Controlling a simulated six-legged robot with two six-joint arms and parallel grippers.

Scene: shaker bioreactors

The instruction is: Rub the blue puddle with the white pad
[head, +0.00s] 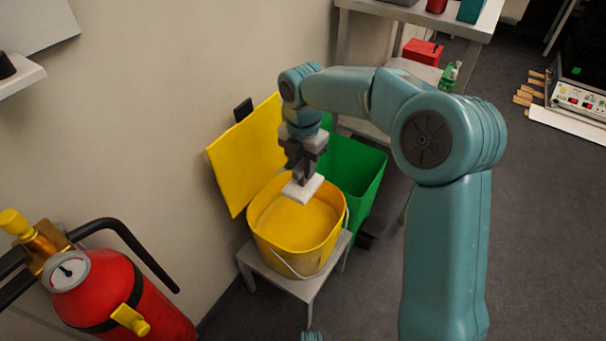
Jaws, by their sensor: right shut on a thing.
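The white pad (302,188) is held in my right gripper (303,175), which points down and is shut on it. The pad is over the mouth of a yellow bucket (290,250); I cannot tell if it touches what is inside. The inside of the bucket looks yellow. No blue puddle shows in this view.
The bucket stands on a small grey stool (307,288). A green bin (352,170) and a yellow panel (243,155) are behind it. A red extinguisher (125,300) stands at the lower left. Grey floor (540,240) is clear at the right.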

